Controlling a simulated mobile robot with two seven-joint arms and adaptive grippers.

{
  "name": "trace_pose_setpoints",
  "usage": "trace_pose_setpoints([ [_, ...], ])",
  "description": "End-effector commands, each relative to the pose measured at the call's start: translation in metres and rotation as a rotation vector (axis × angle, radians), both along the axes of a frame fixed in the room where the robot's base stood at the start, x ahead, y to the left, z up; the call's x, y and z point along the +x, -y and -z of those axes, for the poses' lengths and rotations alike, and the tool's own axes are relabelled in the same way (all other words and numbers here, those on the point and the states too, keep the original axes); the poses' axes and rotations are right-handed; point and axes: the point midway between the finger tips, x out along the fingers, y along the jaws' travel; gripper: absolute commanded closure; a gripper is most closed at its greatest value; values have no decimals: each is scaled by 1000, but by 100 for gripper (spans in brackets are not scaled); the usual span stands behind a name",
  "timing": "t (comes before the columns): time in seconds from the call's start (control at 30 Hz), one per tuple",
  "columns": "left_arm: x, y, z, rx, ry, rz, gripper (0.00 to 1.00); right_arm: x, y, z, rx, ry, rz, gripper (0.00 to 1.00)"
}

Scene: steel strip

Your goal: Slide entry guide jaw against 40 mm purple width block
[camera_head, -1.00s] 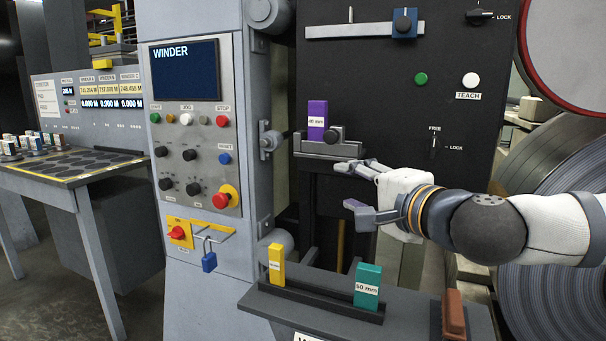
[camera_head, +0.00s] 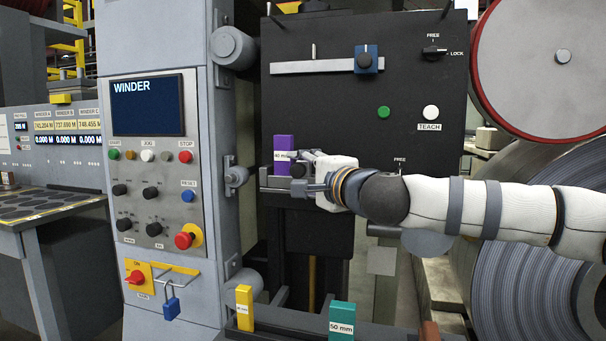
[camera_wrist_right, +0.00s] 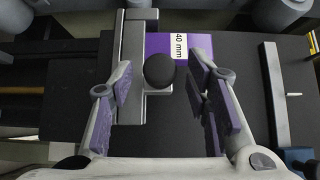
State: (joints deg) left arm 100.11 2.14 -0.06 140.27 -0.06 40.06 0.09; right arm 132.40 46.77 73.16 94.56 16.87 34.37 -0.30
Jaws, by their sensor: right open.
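The purple 40 mm width block (camera_head: 284,142) stands upright on the ledge of the black machine panel. In the right wrist view the block (camera_wrist_right: 203,42) is next to the grey guide jaw (camera_wrist_right: 134,55); whether they touch is not clear. The jaw carries a round dark knob (camera_wrist_right: 159,71). My right gripper (camera_head: 302,172) is at the jaw in the head view. In the right wrist view my right gripper (camera_wrist_right: 161,84) is open, with one finger on each side of the knob and no clear contact. It partly hides the jaw in the head view. My left gripper is not in view.
A yellow block (camera_head: 244,308) and a teal 50 mm block (camera_head: 342,320) stand on a lower shelf. Above is a rail with a blue slider (camera_head: 369,60) and a FREE/LOCK knob (camera_head: 434,51). The winder control column (camera_head: 160,70) is close on the left.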

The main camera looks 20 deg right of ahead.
Motion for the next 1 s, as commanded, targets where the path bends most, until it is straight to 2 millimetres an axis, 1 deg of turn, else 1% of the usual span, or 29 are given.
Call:
trace_pose_setpoints([
  [0.03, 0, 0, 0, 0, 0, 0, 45, 0, 0, 0, 0, 0, 0, 56],
  [0.07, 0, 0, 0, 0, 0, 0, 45, 0, 0, 0, 0, 0, 0, 58],
  [0.1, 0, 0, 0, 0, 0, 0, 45, 0, 0, 0, 0, 0, 0, 67],
  [0.17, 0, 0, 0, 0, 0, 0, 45, 0, 0, 0, 0, 0, 0, 81],
  [0.2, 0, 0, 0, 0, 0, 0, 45, 0, 0, 0, 0, 0, 0, 90],
  [0.23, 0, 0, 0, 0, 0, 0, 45, 0, 0, 0, 0, 0, 0, 97],
  [0.27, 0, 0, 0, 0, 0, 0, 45, 0, 0, 0, 0, 0, 0, 100],
  [0.47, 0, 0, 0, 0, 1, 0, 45, 1, -2, 0, -1, 0, 0, 100],
  [0.67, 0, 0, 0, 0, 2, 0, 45, 13, -20, -1, -3, 2, 0, 100],
  [0.87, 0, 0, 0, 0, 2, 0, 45, 13, -20, -1, -1, 1, 0, 100],
  [0.9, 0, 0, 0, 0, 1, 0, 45, 13, -20, -1, -1, 1, 0, 74],
  [0.97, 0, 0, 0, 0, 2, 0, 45, 13, -20, -1, -1, 1, -1, 60],
  [1.0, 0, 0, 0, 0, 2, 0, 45, 13, -20, -1, -1, 1, -1, 56],
])
